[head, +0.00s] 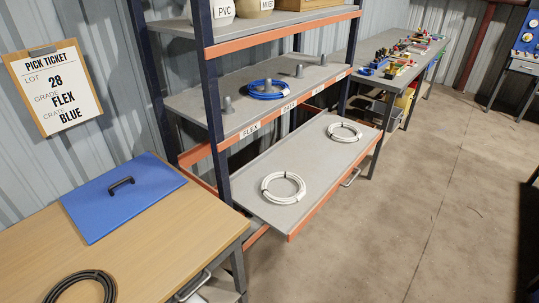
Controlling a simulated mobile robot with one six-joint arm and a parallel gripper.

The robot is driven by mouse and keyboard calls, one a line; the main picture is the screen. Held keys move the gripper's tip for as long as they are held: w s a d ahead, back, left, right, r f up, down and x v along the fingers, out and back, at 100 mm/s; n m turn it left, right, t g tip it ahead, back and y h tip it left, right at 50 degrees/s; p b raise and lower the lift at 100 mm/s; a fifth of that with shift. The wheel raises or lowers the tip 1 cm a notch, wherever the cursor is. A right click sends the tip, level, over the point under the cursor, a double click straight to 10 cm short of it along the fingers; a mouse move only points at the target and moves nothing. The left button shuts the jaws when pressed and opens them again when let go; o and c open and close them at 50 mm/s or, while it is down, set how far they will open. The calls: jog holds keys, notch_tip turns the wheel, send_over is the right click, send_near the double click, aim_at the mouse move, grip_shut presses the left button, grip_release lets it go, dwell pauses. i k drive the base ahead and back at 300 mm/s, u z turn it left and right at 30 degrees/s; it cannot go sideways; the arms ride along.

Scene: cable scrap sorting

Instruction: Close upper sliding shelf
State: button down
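One grey sliding shelf (313,168) with an orange edge is pulled out from the dark blue rack, toward the floor side. Two white cable coils lie on it, one near its left end (283,188) and one near its right end (344,132). A metal handle (351,177) shows at its front right. Whether another sliding shelf lies below the pulled-out one is hidden. My gripper is not in view.
A wooden table (150,245) stands front left, with a blue lid (122,195) and a black cable coil (80,288) on it. A cluttered workbench (400,55) stands behind the rack to the right. The concrete floor (450,190) to the right is clear.

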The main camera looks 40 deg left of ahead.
aim_at(322, 163)
jog(key=u, duration=0.15)
jog(key=i, duration=0.95)
jog(key=u, duration=0.55)
jog(key=k, duration=0.15)
jog(key=u, duration=2)
jog(key=k, duration=0.35)
jog(key=u, duration=0.15)
